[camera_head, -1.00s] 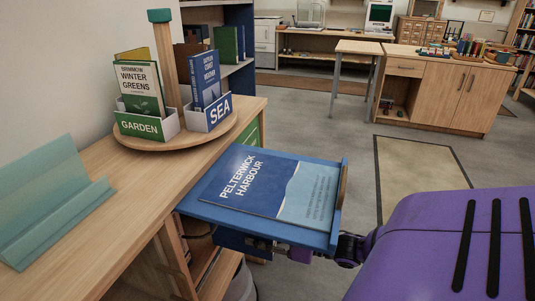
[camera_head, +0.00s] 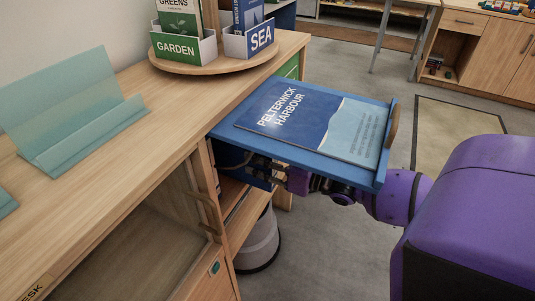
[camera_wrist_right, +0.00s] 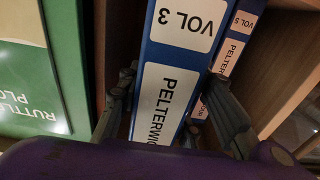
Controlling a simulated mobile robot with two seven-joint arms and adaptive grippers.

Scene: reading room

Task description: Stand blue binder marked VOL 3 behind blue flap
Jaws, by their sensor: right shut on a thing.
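The blue flap (camera_head: 225,133) stands out level from the desk's side in the head view, with a Pelterwick Harbour sheet (camera_head: 318,118) on its top. My right gripper (camera_head: 266,172) is under the flap. In the right wrist view my right gripper (camera_wrist_right: 172,88) is shut on the blue binder marked VOL 3 (camera_wrist_right: 182,60), one finger on each side of its spine. The spine's white labels read VOL 3 and PELTERWIC. A second blue binder, VOL 5 (camera_wrist_right: 238,35), is close on the right. The flap hides most of what is under it in the head view. My left gripper is not in view.
A green-fronted item (camera_wrist_right: 32,75) is left of the VOL 3 binder, past a wooden divider. On the desk (camera_head: 120,185) are a teal stand (camera_head: 75,115) and a round turntable (camera_head: 200,66) with GARDEN and SEA boxes. A bin (camera_head: 262,242) stands on the floor under the flap.

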